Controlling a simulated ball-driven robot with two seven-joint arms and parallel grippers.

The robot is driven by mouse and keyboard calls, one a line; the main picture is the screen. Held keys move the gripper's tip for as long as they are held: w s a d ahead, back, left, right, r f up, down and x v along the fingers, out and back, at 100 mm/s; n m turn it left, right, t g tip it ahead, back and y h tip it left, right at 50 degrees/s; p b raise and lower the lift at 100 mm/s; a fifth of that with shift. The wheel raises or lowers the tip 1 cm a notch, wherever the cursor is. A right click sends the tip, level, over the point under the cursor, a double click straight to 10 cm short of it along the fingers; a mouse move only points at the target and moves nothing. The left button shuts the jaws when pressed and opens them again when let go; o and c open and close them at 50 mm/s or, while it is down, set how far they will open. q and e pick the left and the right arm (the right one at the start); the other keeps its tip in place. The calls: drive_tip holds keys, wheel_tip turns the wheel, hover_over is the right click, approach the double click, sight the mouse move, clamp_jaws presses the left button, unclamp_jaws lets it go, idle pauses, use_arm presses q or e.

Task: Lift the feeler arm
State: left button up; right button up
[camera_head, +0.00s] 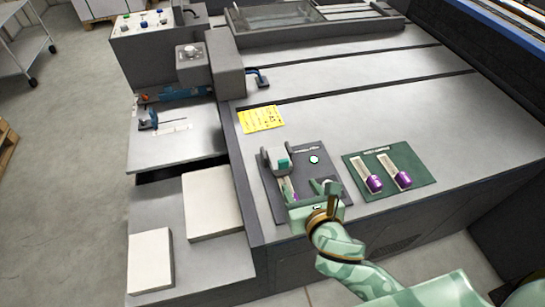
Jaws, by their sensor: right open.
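A dark panel (334,206) lies on the near edge of the big grey machine top. On its left side stands a grey block-like part (273,160) with a teal piece (283,163), which looks like the feeler arm; I cannot be sure. A pale slot with a bit of purple runs below it, partly hidden by my gripper. My right gripper (325,187) is over the near part of this panel, just below and right of the grey part. It is open, with nothing seen between its fingers. I cannot tell whether it touches anything. My left gripper is out of view.
A green board (418,179) with two pale slots and two purple cylinders (375,183) lies to the right. A yellow label (261,118) is behind the panel. Control boxes (210,68) stand at the back left. White stacks (212,203) lie lower left.

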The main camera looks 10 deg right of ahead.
sight(284, 162)
drive_tip(key=b+x, duration=0.1)
drive_tip(key=x, duration=0.4)
drive_tip(key=b+x, duration=0.2)
drive_tip(key=x, duration=0.3)
drive_tip(key=b+x, duration=0.2)
drive_tip(key=x, duration=0.3)
drive_tip(key=shift+w+f, duration=0.1)
drive_tip(key=shift+f, duration=0.25)
drive_tip(key=shift+w, duration=0.5)
